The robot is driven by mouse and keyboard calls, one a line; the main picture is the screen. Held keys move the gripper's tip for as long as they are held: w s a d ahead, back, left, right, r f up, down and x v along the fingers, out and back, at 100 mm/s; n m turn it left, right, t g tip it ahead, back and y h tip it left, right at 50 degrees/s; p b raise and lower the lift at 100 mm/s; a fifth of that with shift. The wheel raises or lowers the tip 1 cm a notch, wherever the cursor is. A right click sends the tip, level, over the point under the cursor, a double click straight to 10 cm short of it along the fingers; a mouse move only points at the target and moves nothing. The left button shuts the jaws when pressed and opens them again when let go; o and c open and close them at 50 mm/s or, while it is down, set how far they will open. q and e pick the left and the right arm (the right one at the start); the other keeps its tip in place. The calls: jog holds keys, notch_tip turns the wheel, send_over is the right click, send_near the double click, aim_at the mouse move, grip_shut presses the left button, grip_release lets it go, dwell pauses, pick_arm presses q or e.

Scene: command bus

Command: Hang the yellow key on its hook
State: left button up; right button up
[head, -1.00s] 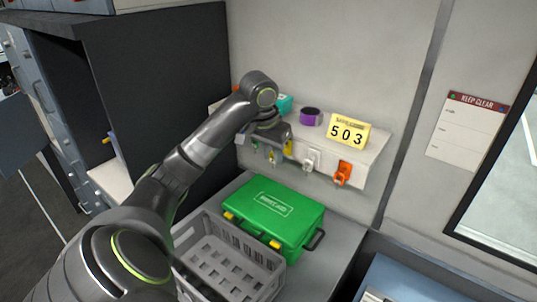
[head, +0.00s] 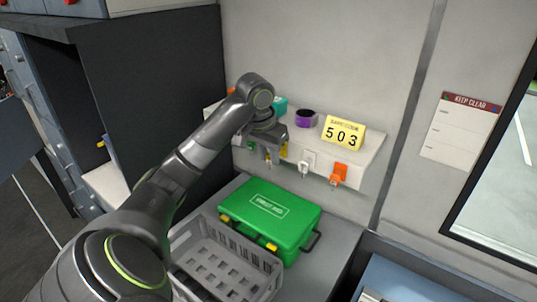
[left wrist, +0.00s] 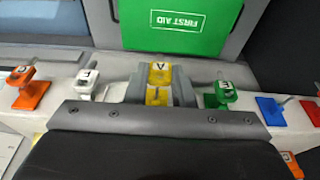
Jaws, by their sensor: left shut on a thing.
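The yellow key (left wrist: 160,72) has a dark letter on its face and sits between the fingers of my left gripper (left wrist: 158,86) in the left wrist view. My left gripper (head: 270,157) is shut on it at the front of the wall shelf in the head view. A yellow plate (left wrist: 157,97) shows just behind the key in the left wrist view, between the white and green positions. The gripper hides the hook itself, so I cannot tell whether the key touches it. My right gripper is not in view.
A white key (head: 304,167) and an orange key (head: 338,174) hang to the right; a green key (left wrist: 224,92) is on the other side. The shelf (head: 372,151) bears a yellow 503 sign (head: 342,132) and a purple roll (head: 306,118). Below are a green first-aid case (head: 270,210) and grey crate (head: 258,262).

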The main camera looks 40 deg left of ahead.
pick_arm(q)
jog(key=shift+w, duration=0.5)
dwell(0.6)
jog(key=o, duration=0.9)
